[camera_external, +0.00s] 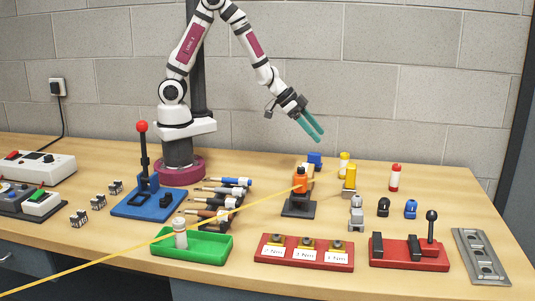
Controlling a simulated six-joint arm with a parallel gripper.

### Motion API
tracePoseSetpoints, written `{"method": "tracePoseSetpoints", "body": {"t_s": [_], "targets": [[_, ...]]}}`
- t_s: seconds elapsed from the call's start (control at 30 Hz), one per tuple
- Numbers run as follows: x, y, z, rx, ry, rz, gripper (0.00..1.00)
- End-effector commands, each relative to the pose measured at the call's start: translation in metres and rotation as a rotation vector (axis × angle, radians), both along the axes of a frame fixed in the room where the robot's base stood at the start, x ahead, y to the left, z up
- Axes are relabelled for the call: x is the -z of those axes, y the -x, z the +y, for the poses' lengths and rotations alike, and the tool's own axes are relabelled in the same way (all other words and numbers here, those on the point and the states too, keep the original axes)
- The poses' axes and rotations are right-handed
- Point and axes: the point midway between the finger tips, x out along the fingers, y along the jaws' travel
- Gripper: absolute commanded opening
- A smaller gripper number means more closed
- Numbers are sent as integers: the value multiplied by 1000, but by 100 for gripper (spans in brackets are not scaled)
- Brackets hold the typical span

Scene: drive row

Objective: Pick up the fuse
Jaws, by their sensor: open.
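My gripper (316,136) has teal fingers, which are apart and empty. It hangs above the back middle of the table, pointing down to the right. No part is clearly marked as the fuse, and I cannot tell which one it is. Small capped cylinders are in view: a red and white one (396,177) stands at the back right, and a yellow and white one (344,164) stands behind a yellow and grey one (350,181). A pale cylinder (180,236) stands in the green tray (215,246). My gripper touches none of these.
An orange tool stands on a black base (298,209) below my gripper. Several screwdrivers (215,214) lie beside a blue lever stand (135,205). A red labelled block (275,260) and a red lever base (410,262) line the front.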

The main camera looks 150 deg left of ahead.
Motion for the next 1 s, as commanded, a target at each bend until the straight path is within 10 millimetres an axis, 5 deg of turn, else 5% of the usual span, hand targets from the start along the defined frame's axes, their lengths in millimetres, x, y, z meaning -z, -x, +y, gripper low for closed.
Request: {"method": "tracePoseSetpoints", "body": {"t_s": [0.1,0.4,1.0], "targets": [[12,1,15,-29,16,-54,72],[66,-40,50,-26,14,-55,72],[114,-76,92,-27,11,-56,72]]}}
